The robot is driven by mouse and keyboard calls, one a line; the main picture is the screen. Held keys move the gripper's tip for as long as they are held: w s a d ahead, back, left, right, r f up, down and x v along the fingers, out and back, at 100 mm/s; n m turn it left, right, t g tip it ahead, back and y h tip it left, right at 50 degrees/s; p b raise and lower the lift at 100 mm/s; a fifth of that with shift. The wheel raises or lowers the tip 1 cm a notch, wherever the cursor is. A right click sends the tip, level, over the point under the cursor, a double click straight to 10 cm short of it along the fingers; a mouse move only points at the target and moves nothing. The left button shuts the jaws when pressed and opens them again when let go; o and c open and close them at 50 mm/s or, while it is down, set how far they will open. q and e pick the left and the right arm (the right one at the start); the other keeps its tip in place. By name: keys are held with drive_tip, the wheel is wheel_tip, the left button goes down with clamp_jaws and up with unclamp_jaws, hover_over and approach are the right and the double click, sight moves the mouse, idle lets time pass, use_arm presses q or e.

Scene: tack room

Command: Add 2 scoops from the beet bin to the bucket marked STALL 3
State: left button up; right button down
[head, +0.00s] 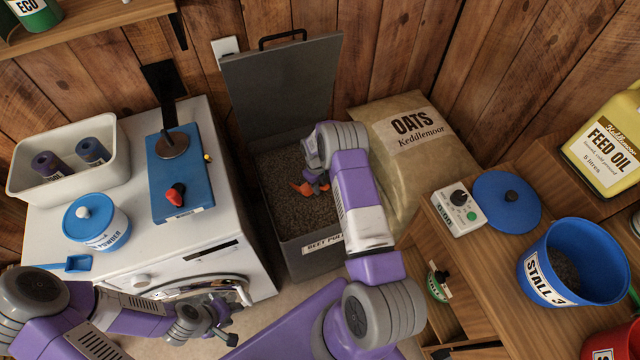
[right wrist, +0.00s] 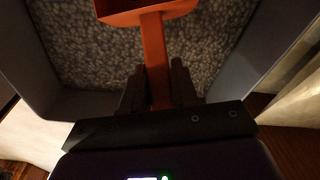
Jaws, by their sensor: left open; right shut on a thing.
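The beet bin (head: 310,258) is a grey bin with its lid (head: 283,90) raised, holding brown-grey pellets; its label is partly hidden by my right arm. My right gripper (head: 318,182) is inside the bin's opening, shut on the handle of an orange scoop (head: 303,187). In the right wrist view the scoop (right wrist: 152,60) extends ahead over the pellets; its contents cannot be told. The blue bucket marked STALL 3 (head: 545,280) stands on the wooden bench at right, with some dark feed inside. My left gripper (head: 222,332) is open and empty, low in front of the white machine.
A sack of oats (head: 400,135) stands right of the bin. A small control box (head: 459,209), a blue lid (head: 506,200) and a yellow feed oil jug (head: 606,140) are near the bucket. A red bucket (head: 612,345) is at the lower right corner. A white machine (head: 150,262) stands left.

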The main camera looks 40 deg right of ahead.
drive_tip(key=shift+t, duration=0.8)
drive_tip(key=w+f+b, duration=0.4)
drive_tip(key=w, duration=0.1)
drive_tip(key=shift+w+a+f+b, duration=0.25)
drive_tip(key=shift+a+b, duration=0.05)
drive_tip(key=shift+b, duration=0.1)
drive_tip(key=r+t+p, duration=0.1)
drive_tip(key=r+p, duration=0.1)
drive_tip(key=p, duration=0.1)
drive_tip(key=r+t+p, duration=0.1)
drive_tip(key=p, duration=0.1)
drive_tip(key=shift+s+r+t, duration=0.1)
drive_tip(key=shift+s+t, duration=0.15)
drive_tip(key=shift+t, duration=0.05)
drive_tip(key=shift+t+y, duration=0.3)
drive_tip(key=shift+t, duration=0.3)
drive_tip(key=p+v, duration=0.4)
drive_tip(key=v, duration=0.1)
drive_tip(key=p+v, duration=0.2)
drive_tip(key=shift+w+r+p, duration=0.35)
wheel_tip(320, 180, up, 6)
drive_tip(key=s+t+p, duration=0.1)
drive_tip(key=p, duration=0.3)
drive_tip(key=shift+s, duration=0.15)
